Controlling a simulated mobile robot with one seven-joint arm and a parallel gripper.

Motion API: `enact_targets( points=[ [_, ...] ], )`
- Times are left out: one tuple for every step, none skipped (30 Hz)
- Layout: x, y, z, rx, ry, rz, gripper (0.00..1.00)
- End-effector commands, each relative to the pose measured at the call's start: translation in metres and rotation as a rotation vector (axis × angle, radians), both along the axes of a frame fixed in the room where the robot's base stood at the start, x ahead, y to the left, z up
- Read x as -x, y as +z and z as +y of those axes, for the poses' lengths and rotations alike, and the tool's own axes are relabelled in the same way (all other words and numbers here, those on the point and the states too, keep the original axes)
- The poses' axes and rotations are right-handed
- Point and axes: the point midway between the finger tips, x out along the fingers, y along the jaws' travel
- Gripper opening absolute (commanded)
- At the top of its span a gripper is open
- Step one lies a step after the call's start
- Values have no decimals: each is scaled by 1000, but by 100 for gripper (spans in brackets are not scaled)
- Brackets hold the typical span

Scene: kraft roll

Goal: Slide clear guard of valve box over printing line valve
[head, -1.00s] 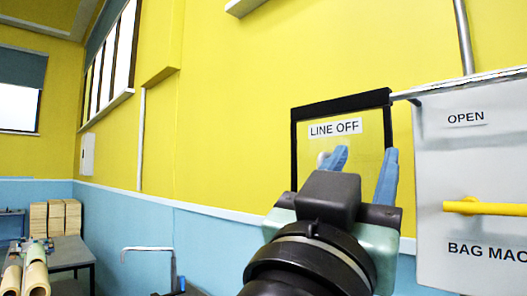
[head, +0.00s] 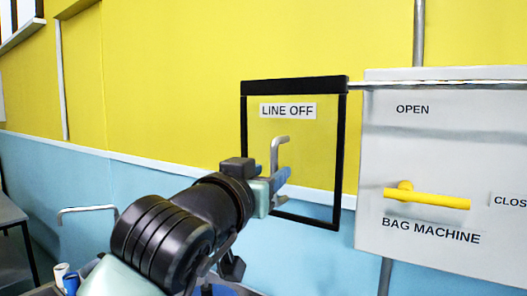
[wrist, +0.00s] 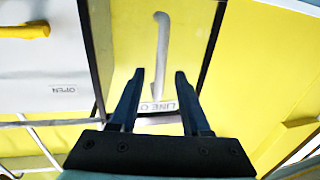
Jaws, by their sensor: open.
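The clear guard (head: 315,150) is a see-through panel in a black frame with a "LINE OFF" label, left of the grey valve box (head: 440,250) in the head view. A grey bent handle (head: 279,142) stands out from it, and it also shows in the wrist view (wrist: 163,45). My gripper (head: 284,182) is open in front of the guard, at the handle's lower part. In the wrist view its two dark fingers (wrist: 159,76) lie either side of the handle in the picture; I cannot tell contact. A yellow lever (head: 430,199) sits above "BAG MACHINE".
A rail (head: 420,86) runs along the top of the valve box from the guard. A "CLOS" label (head: 508,201) is cut off at the right edge. A grey pipe (head: 419,35) rises behind the box. A table (head: 12,213) stands at the far left.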

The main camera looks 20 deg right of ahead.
Motion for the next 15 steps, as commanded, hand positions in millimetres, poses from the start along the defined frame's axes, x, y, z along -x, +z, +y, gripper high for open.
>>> enact_targets(
  points=[
    [-6, 4, -6, -2, -1, 2, 47],
    [-9, 4, -9, -1, -2, 2, 47],
    [-13, 4, -12, 0, -1, 1, 47],
    [-16, 3, -14, -1, 0, 1, 47],
    [-18, 3, -16, -1, 0, 1, 47],
    [-20, 2, -18, -1, 0, 1, 47],
    [-21, 2, -19, -1, 0, 1, 47],
    [-22, 2, -20, -1, -1, -1, 47],
    [-23, 1, -21, -1, -1, -1, 47],
    [-24, 1, -21, 0, 0, -1, 47],
    [-24, 1, -21, 0, 0, -1, 47],
    [-24, 0, -21, 0, 0, -1, 47],
    [-24, 0, -22, 0, 0, -1, 47],
    [-24, 0, -21, 0, 0, -1, 47],
    [-24, 0, -21, 0, 0, -1, 47]
  ],
)
